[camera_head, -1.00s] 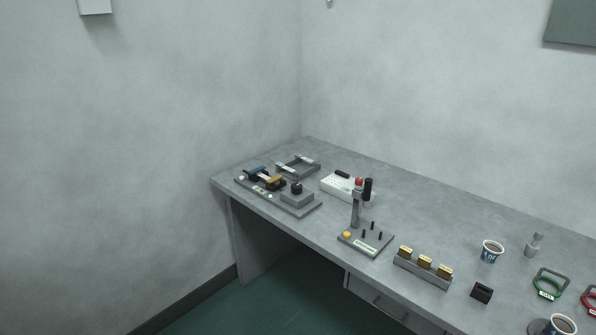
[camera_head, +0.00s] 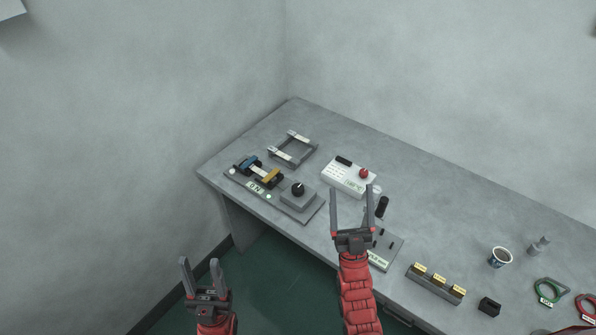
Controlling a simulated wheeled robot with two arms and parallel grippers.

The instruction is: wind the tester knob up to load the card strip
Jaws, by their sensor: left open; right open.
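The tester (camera_head: 311,209) is a grey base plate at the left part of the table, with a black knob (camera_head: 298,188) on a raised grey block at its right end. Blue and yellow clamps stand at its left end, with a pale card strip (camera_head: 258,172) between them. My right gripper (camera_head: 352,190) is open and empty, to the right of the knob and apart from it, in front of part of a stand with pegs. My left gripper (camera_head: 200,262) is open and empty, low at the left, over the floor in front of the table.
A white box with a red button (camera_head: 345,180) and a grey frame (camera_head: 280,159) lie behind the tester. A base with pegs (camera_head: 396,249) is partly hidden by my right arm. A block with yellow-topped pieces (camera_head: 425,287) and a cup (camera_head: 500,258) stand to the right.

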